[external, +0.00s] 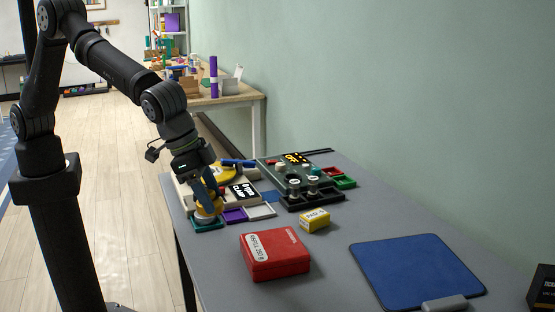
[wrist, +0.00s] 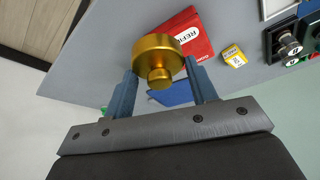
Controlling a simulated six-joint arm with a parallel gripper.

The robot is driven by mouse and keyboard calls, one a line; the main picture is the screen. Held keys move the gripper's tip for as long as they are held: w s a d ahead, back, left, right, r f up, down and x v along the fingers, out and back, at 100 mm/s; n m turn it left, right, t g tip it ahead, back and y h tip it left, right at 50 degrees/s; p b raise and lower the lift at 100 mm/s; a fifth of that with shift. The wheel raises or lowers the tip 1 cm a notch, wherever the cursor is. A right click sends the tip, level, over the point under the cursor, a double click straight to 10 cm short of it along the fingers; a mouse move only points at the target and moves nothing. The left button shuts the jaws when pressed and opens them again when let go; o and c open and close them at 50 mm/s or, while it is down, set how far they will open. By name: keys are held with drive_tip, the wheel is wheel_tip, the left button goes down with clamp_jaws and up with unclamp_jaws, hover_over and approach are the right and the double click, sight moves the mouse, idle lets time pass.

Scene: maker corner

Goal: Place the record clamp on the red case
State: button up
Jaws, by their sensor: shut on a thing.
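The record clamp is a gold, stepped round piece (wrist: 158,55) between the two blue fingers of my gripper (wrist: 161,72) in the wrist view. My gripper (external: 207,195) is shut on it. In the external view the clamp (external: 206,213) shows low under the fingers, at the teal tray (external: 207,225) on the table's left side; whether it touches the tray cannot be told. The red case (external: 274,254) lies flat and closed on the table, right of and nearer than my gripper, with a white label on top. It also shows behind the clamp in the wrist view (wrist: 196,42).
A small yellow box (external: 314,220) stands just behind the red case. A dark control panel (external: 299,184) and small coloured trays, including a purple one (external: 235,215), lie farther back. A blue mat (external: 415,272) lies at the right. The case's top is clear.

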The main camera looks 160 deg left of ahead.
drive_tip(key=shift+w+d+r, duration=0.25)
drive_tip(key=shift+w+d, duration=0.1)
drive_tip(key=shift+w, duration=0.35)
hover_over(264, 240)
drive_tip(key=d, duration=0.2)
drive_tip(key=shift+n, duration=0.3)
drive_tip(key=f, duration=0.6)
drive_tip(key=shift+s+a+f, duration=0.15)
drive_tip(key=shift+s+f, duration=0.15)
drive_tip(key=shift+f, duration=2.1)
drive_tip(key=shift+f, duration=0.2)
drive_tip(key=o, duration=1.1)
drive_tip(key=shift+r, duration=0.1)
drive_tip(key=v, duration=1.2)
